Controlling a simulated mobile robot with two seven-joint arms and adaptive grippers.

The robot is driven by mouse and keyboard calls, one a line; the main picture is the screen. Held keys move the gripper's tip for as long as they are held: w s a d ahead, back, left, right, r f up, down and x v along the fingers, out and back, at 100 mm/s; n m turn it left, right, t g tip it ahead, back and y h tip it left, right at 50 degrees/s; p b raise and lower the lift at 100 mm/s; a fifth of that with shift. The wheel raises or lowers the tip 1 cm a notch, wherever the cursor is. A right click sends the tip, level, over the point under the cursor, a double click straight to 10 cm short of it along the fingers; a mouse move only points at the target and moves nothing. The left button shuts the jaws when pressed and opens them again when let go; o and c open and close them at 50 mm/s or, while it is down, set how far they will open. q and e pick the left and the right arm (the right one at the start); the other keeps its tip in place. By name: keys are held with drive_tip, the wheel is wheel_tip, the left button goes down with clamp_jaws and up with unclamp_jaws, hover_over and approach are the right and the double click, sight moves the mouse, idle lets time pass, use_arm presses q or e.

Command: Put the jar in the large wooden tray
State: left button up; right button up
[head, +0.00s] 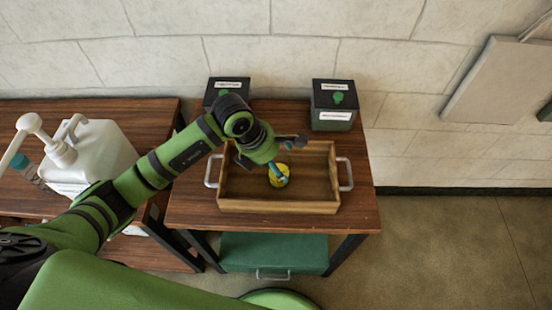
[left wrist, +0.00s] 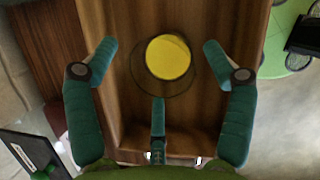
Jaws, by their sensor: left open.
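The jar has a yellow lid and a clear, see-through body. It stands inside the large wooden tray (head: 318,206), and its lid (head: 281,181) shows near the tray's middle in the head view. In the left wrist view the jar (left wrist: 168,58) is seen from above on the wooden floor. My left gripper (head: 279,160) is over the tray by the jar. In the left wrist view its teal fingers (left wrist: 160,55) are spread apart around the lid, with a gap on each side, and it is open and empty. My right gripper is not in view.
Two dark boxes with white labels (head: 333,103) stand behind the tray. A white pump jug (head: 95,155) stands on the table at left. A green bin (head: 273,250) sits below the tray's table. Open floor lies at right.

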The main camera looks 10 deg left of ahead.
use_arm(q)
drive_tip(key=shift+r, duration=0.25)
drive_tip(key=b+v, duration=0.1)
drive_tip(key=v, duration=1)
drive_tip(key=shift+a+r+b, duration=0.2)
drive_tip(key=shift+r+b, duration=0.15)
drive_tip(key=shift+b, duration=0.05)
drive_tip(key=shift+s, duration=0.1)
idle(0.3)
